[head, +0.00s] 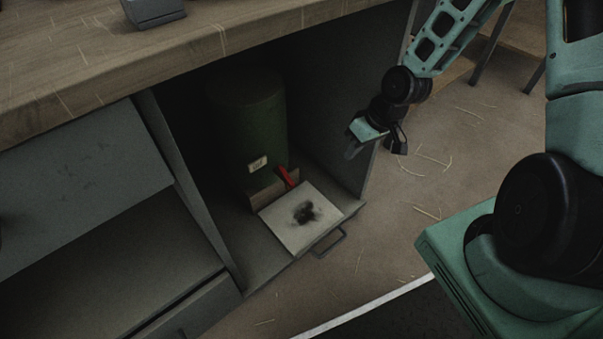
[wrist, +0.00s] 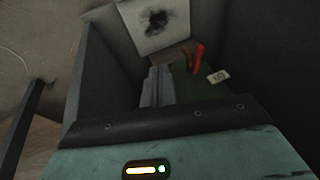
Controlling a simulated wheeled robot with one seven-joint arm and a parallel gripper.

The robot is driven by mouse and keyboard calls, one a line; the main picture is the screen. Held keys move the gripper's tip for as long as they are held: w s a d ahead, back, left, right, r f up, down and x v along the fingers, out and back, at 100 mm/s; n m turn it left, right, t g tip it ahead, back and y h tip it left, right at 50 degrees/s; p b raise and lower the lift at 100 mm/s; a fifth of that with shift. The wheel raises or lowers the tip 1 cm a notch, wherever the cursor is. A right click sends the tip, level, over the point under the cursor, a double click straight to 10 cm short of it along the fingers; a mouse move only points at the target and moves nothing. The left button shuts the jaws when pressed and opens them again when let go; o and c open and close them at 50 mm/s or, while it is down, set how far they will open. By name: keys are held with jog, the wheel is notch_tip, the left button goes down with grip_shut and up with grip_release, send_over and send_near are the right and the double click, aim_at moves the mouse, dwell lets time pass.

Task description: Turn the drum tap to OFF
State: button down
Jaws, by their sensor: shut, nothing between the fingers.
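The dark green drum (head: 246,125) stands upright inside the open cabinet bay, with a small pale label (head: 257,163) on its front. The red tap handle (head: 287,177) sticks out low on the drum, tilted. In the wrist view the red handle (wrist: 198,58) and the label (wrist: 218,76) show beyond the fingers and to their right. My gripper (head: 351,152) is at the bay's right side, apart from the tap. In the wrist view its fingers (wrist: 157,72) are together and empty. The tap's body and any OFF marking are too dark and small to read.
A pale square pad (head: 280,232) with a dark stain lies in front of the drum. A brown board (head: 266,198) stands by the drum's foot. The bay's right wall (head: 385,90) is close to my gripper. The wooden worktop (head: 200,42) overhangs the bay. Straw litters the floor.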

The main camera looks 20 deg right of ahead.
aim_at(286, 178)
jog(key=shift+w+a+f+t+y, duration=0.45)
jog(key=shift+w+a+f+y, duration=0.15)
jog(key=shift+w, duration=0.2)
jog(key=shift+w+a+f+t+y, duration=0.45)
jog(key=shift+w+f+y, duration=0.15)
jog(key=shift+w, duration=0.15)
jog(key=shift+f, duration=0.1)
jog(key=w+a+f+b, duration=0.2)
jog(key=a+f+b, duration=0.5)
jog(key=a+b, duration=0.1)
jog(key=shift+w+a+f, duration=0.3)
jog(key=shift+a+f, duration=0.1)
jog(key=shift+a, duration=0.1)
